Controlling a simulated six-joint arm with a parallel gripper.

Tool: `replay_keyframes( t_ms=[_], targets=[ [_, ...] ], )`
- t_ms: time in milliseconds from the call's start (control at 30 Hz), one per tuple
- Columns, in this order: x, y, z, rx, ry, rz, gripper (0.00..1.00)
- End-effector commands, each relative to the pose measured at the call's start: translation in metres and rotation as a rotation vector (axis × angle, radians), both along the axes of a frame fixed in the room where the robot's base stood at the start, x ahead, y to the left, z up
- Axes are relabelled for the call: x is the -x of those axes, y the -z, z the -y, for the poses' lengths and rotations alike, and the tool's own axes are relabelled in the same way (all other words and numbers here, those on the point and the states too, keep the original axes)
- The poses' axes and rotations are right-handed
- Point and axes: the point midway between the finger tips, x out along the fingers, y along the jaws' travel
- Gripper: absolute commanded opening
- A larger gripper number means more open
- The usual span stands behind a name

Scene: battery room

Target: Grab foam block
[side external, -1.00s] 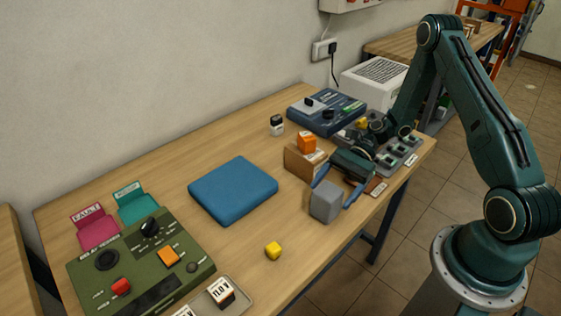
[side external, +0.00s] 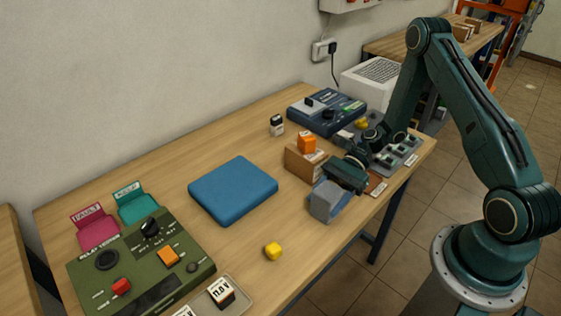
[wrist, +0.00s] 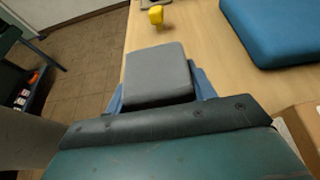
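The grey foam block (side external: 326,201) is near the table's front edge, below my gripper. It also fills the middle of the wrist view (wrist: 158,75). My gripper (side external: 333,199) reaches down from the right with its blue fingers pressed against two opposite sides of the block. In the wrist view a blue finger (wrist: 115,98) shows at the block's left and another at its right (wrist: 204,86), both close against it. The block appears to rest on the table; its underside is hidden.
A cardboard box (side external: 303,164) with an orange cube (side external: 306,144) on top stands just behind the gripper. A green panel (side external: 140,262) sits at the front left.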

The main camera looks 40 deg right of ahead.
Motion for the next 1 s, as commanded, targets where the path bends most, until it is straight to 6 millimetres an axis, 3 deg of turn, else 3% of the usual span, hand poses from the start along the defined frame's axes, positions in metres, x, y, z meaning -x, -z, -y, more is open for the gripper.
replay_keyframes(
  t_ms=[33, 100, 567, 767, 1000],
  targets=[
    [0.0, 0.0, 0.0, 0.0, 0.0, 0.0, 0.43],
    [0.0, 0.0, 0.0, 0.0, 0.0, 0.0, 0.32],
    [0.0, -0.005, 0.0, 0.001, 0.0, 0.001, 0.32],
    [0.0, -0.019, 0.0, 0.001, 0.0, 0.002, 0.32],
    [-0.001, -0.051, 0.0, 0.002, -0.001, 0.004, 0.32]
  ],
)
